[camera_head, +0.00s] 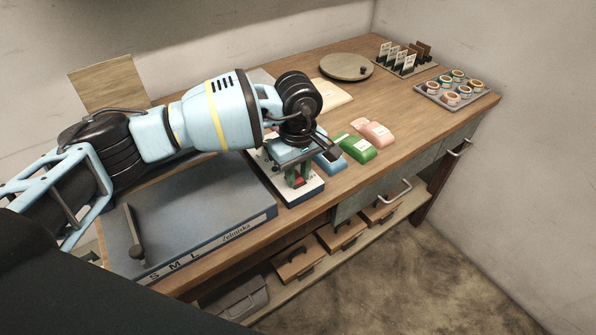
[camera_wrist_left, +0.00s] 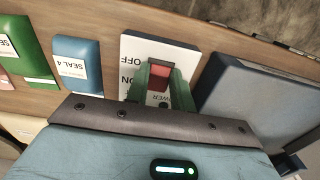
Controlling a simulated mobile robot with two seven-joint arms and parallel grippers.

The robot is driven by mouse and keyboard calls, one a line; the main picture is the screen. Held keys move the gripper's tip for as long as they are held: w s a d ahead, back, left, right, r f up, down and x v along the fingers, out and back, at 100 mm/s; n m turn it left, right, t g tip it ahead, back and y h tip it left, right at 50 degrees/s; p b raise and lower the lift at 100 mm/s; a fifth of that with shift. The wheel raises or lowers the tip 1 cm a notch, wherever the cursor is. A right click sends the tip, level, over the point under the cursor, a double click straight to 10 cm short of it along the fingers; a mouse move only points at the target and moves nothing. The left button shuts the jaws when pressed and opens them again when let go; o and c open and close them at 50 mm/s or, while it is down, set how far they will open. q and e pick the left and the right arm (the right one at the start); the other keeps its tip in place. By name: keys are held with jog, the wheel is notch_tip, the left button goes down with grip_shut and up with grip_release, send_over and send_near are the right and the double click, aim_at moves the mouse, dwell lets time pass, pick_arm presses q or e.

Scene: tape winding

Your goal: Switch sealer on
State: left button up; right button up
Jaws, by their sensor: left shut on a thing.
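A white switch box (camera_head: 303,194) with a dark base stands at the table's front edge, right of the blue-grey sealer (camera_head: 195,205) marked S, M, L. My left gripper (camera_head: 298,180) reaches down over this box. In the left wrist view the box's white face (camera_wrist_left: 130,52) reads OFF, ON and partly POWER. A red switch (camera_wrist_left: 159,76) sits between the green fingers of my left gripper (camera_wrist_left: 160,82), which is shut on it. The fingers hide the switch's lower part, so its exact setting is unclear. My right gripper is not in view.
Blue (camera_head: 328,162), green (camera_head: 357,149) and pink (camera_head: 376,133) packs lie right of the box. A round wooden turntable (camera_head: 346,67), a card rack (camera_head: 404,59) and a tray of tape rolls (camera_head: 431,92) stand farther back. The right front of the tabletop is clear.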

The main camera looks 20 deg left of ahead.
pick_arm(q)
jog(key=g+h+b, duration=0.1)
jog(key=h+b, duration=0.1)
jog(key=g+h+b, duration=0.1)
jog(key=shift+w+a+f+g+b, duration=0.3)
jog(key=shift+w+a, duration=0.05)
jog(key=shift+a, duration=0.05)
jog(key=shift+r+h, duration=0.15)
jog(key=shift+h, duration=0.15)
jog(key=shift+a+r+b, duration=0.1)
jog(key=shift+b, duration=0.25)
jog(key=shift+r, duration=0.2)
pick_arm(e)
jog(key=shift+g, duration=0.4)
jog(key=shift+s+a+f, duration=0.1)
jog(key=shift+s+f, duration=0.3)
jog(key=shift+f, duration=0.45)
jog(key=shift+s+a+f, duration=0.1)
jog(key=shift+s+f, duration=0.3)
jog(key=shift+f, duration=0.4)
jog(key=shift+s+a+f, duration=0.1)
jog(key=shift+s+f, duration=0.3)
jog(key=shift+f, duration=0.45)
pick_arm(q)
jog(key=o, duration=1)
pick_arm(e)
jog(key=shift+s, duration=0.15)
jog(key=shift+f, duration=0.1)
